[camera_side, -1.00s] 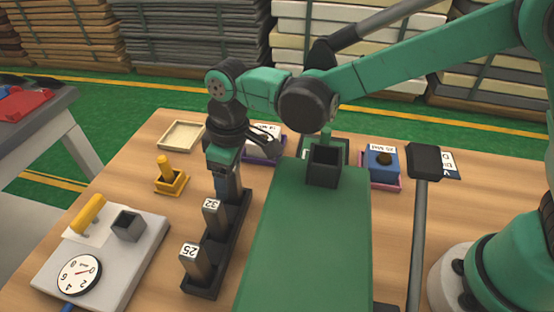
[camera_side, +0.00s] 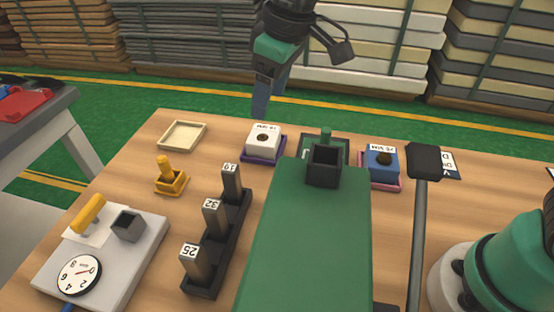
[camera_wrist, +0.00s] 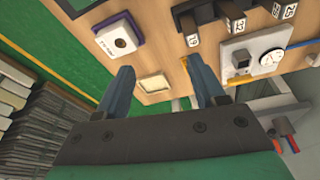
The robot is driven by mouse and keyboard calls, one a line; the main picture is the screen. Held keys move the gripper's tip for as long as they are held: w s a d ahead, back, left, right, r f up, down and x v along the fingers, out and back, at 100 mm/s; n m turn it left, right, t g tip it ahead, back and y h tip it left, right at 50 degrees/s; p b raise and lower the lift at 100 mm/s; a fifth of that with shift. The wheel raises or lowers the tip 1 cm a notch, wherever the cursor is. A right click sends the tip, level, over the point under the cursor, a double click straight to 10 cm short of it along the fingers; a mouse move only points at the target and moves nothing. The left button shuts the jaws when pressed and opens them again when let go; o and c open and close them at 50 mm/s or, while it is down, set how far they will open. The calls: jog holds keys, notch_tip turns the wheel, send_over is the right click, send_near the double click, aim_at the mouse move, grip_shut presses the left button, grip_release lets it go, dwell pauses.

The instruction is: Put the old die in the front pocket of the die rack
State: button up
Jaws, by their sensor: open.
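The black die rack (camera_side: 219,240) stands on the table left of the green machine. Three grey upright dies stand in it: 19 (camera_side: 231,182) at the far end, 32 (camera_side: 213,218) in the middle and 25 (camera_side: 196,264) at the near end. None is visibly marked as old. The wrist view shows the 19 die (camera_wrist: 191,29), 32 die (camera_wrist: 236,17) and part of the 25 die (camera_wrist: 288,6). My gripper (camera_side: 261,104) is raised above the table's far edge, away from the rack. In the wrist view its blue fingers (camera_wrist: 160,72) are apart with nothing between them.
The green machine (camera_side: 305,240) with a dark open box (camera_side: 325,165) fills the middle. A white block (camera_side: 263,139), cream tray (camera_side: 182,136), yellow stamp-like piece (camera_side: 168,178) and blue block (camera_side: 382,162) stand around. The dial device (camera_side: 120,255) is at front left; a dark lever (camera_side: 418,220) rises at right.

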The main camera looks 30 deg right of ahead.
jog(key=s+d+f+m+t, duration=0.2)
jog(key=s+d+m, duration=0.1)
jog(key=d, duration=0.4)
jog(key=s+d+f+m+t+h, duration=0.1)
jog(key=s+d+f+m+t, duration=0.1)
jog(key=d, duration=0.5)
jog(key=shift+s+f+m+t, duration=0.4)
jog(key=shift+s+f+m, duration=0.15)
jog(key=shift+s+m, duration=0.4)
jog(key=o, duration=0.6)
jog(key=shift+c, duration=0.2)
jog(key=m+g, duration=0.6)
jog(key=m, duration=0.2)
send_over(385, 153)
jog(key=shift+h, duration=0.3)
jog(key=f, duration=0.5)
jog(key=shift+w+a+f, duration=0.15)
jog(key=shift+a+f, duration=0.15)
jog(key=shift+f, duration=0.05)
jog(key=shift+d+f+m+g, duration=0.3)
jog(key=shift+f+m+g, duration=0.2)
jog(key=shift+g, duration=0.1)
jog(key=shift+f, duration=2.8)
